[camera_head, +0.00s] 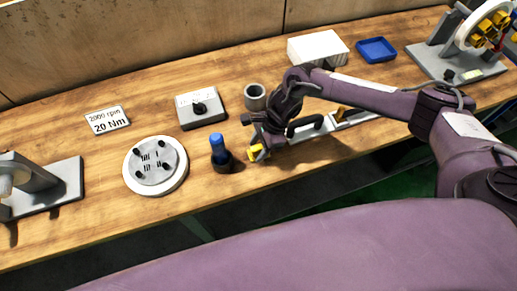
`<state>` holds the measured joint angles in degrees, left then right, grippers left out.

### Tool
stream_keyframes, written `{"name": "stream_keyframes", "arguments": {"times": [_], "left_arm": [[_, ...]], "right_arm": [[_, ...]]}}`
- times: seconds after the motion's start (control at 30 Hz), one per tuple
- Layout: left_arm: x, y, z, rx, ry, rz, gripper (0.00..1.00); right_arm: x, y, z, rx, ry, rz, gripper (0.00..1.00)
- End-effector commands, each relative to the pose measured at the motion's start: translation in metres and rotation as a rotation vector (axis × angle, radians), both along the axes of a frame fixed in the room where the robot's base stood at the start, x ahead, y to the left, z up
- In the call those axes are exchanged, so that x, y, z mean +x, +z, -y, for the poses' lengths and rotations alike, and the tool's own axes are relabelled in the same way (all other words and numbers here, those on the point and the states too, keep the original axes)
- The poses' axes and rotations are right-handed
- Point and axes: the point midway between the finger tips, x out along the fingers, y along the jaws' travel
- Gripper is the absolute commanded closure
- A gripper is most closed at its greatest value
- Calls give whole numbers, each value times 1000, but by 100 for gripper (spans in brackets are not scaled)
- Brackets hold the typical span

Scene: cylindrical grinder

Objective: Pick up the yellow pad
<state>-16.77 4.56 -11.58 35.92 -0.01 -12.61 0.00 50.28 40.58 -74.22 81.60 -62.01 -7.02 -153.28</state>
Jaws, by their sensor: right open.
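A small yellow pad (257,152) shows near the front edge of the wooden bench, just below the fingers of my right gripper (257,136). My right gripper reaches down from the right and is open. Its fingers partly cover the pad, and I cannot tell whether they touch it. Other yellow pieces (491,24) sit on the white wheel of the grey stand at the far right. My left gripper is not in view.
A blue-capped dark bottle (219,154) stands close left of the gripper. A grey cup (255,96) is behind it. A round white plate (140,185), a dial box (201,107), a white block (318,48) and a blue tray (376,50) are on the bench (60,150).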

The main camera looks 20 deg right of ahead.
Motion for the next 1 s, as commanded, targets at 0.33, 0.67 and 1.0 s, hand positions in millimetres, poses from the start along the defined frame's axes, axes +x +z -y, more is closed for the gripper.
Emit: {"name": "stream_keyframes", "arguments": {"times": [0.33, 0.67, 1.0], "left_arm": [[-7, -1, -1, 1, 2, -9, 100], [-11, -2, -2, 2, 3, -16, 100], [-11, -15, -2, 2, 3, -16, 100]], "right_arm": [[0, 0, 0, 0, -1, 0, 91], [0, 1, 0, 0, -1, 0, 100], [2, 34, 0, 1, 1, 7, 100]]}}
